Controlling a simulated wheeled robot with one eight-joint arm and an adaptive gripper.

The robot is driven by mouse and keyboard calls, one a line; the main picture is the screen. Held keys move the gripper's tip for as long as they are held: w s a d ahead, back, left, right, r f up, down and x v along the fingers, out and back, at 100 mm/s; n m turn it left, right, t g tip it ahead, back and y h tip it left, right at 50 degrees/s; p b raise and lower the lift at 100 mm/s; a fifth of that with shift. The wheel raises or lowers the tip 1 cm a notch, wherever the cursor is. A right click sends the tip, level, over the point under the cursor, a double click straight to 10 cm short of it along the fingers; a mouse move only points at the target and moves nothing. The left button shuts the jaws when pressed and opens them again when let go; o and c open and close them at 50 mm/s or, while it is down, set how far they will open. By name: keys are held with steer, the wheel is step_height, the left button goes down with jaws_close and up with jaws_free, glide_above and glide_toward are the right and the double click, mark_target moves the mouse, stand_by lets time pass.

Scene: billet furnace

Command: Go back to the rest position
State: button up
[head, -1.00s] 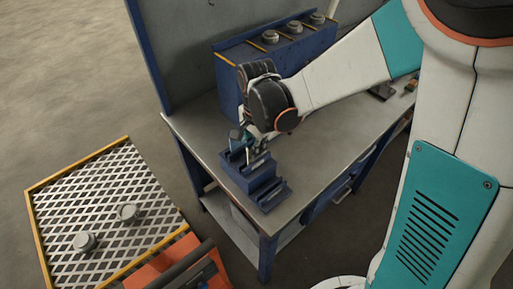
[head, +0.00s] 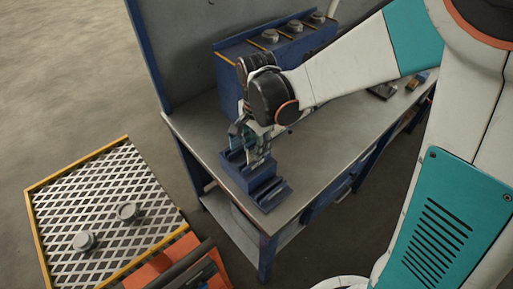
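My gripper (head: 252,146) points down over the blue stepped holder (head: 262,186) on the grey workbench (head: 313,164). Its fingers show just at or above the holder's upper part; I cannot tell whether they touch it. The fingers are small and partly overlap each other, so I cannot tell whether they are open or shut, or whether anything is between them. My arm reaches in from the upper right.
A blue box (head: 300,62) with several round grey pieces on top stands at the back of the bench. A grated platform (head: 90,190) with two grey cylinders lies at the left. An orange object (head: 160,268) is at the bottom. Small items lie at the bench's right.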

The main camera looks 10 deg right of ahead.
step_height(320, 180, up, 6)
steer(key=shift+s+f, duration=0.1)
steer(key=shift+f, duration=0.15)
steer(key=shift+s+d+r, duration=0.1)
steer(key=shift+d+r, duration=0.05)
steer(key=shift+r, duration=0.15)
steer(key=s+d+r+n+t+b, duration=0.2)
steer(key=s+d+n+t+b, duration=0.3)
steer(key=s+d+n, duration=0.6)
steer(key=shift+s+d+r+t, duration=0.4)
steer(key=shift+s+d+t, duration=0.65)
steer(key=shift+d+t, duration=0.1)
